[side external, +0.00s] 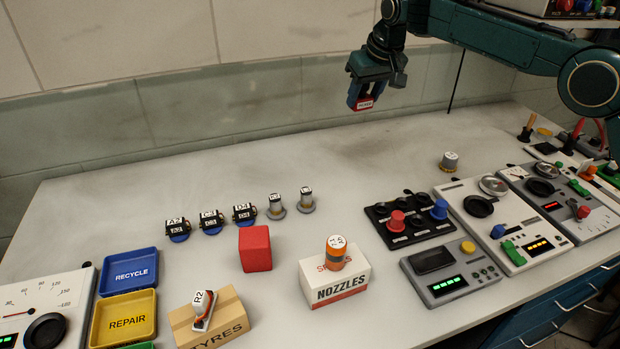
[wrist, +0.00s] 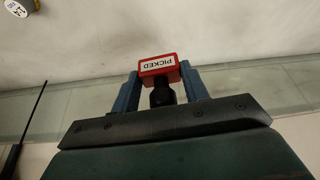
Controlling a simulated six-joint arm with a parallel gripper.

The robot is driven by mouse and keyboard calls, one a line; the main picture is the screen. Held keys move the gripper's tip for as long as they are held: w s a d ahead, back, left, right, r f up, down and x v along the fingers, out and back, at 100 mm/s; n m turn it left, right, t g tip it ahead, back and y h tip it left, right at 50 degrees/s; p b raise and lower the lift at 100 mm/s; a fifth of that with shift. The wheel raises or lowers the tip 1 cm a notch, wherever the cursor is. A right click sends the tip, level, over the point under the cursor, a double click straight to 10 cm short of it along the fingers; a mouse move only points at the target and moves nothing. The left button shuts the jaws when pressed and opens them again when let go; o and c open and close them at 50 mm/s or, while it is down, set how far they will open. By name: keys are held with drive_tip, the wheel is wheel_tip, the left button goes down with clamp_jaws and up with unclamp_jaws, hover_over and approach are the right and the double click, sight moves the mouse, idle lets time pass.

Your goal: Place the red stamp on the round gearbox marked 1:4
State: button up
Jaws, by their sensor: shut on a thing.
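In the side view my gripper (side external: 366,96) holds the stamp (side external: 365,103) high above the back of the bench. A round gearbox (side external: 450,161) with a white top label stands alone to the right of and below the gripper. In the wrist view a round labelled gearbox (wrist: 20,8) is cut by the top left corner. Two more round gearboxes (side external: 276,207) (side external: 305,200) stand left of centre. Their marks are too small to read surely.
Several dark servos (side external: 210,222) stand in a row at left. A red block (side external: 255,248), a NOZZLES box (side external: 335,280) topped by an orange cylinder, and a TYRES box (side external: 225,325) lie in front. Instrument panels (side external: 500,225) fill the right. The back middle of the bench is clear.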

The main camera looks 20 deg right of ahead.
drive_tip(key=d+r, duration=0.2)
drive_tip(key=d, duration=1.3)
wheel_tip(320, 180, up, 2)
drive_tip(key=m, duration=0.1)
hover_over(450, 154)
drive_tip(key=s, duration=0.2)
drive_tip(key=shift+r+h, duration=0.15)
drive_tip(key=shift+h, duration=0.15)
wheel_tip(450, 154, down, 20)
drive_tip(key=o, duration=1)
